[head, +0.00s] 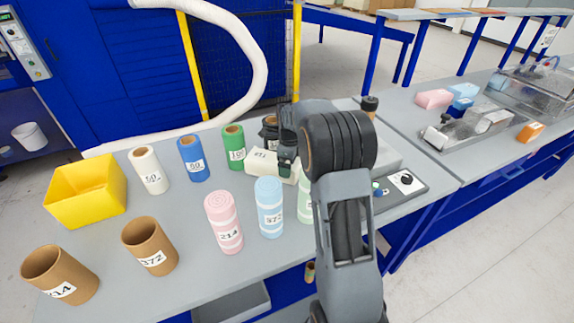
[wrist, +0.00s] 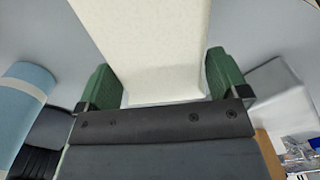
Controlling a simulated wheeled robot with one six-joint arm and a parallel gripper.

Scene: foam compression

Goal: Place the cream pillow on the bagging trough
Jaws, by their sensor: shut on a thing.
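The cream pillow (head: 259,163) is a pale block with a printed label, at the middle of the near table in the head view. My gripper (head: 287,160) is shut on its right part. In the wrist view the pillow (wrist: 150,45) lies between the two green fingers of my gripper (wrist: 162,82). I cannot tell whether the pillow touches the table. A shallow metallic trough (head: 462,141) on the right-hand table looks like the bagging trough; a white block and a small grey device are at it. My arm hides part of the near table.
Pink (head: 223,222) and light blue (head: 270,207) foam rolls stand in front of the pillow. White, blue and green (head: 234,146) rolls stand behind and left. A yellow bin (head: 85,190) and two cardboard tubes (head: 149,245) are at left. Pink (head: 433,98) and orange (head: 530,132) blocks flank the trough.

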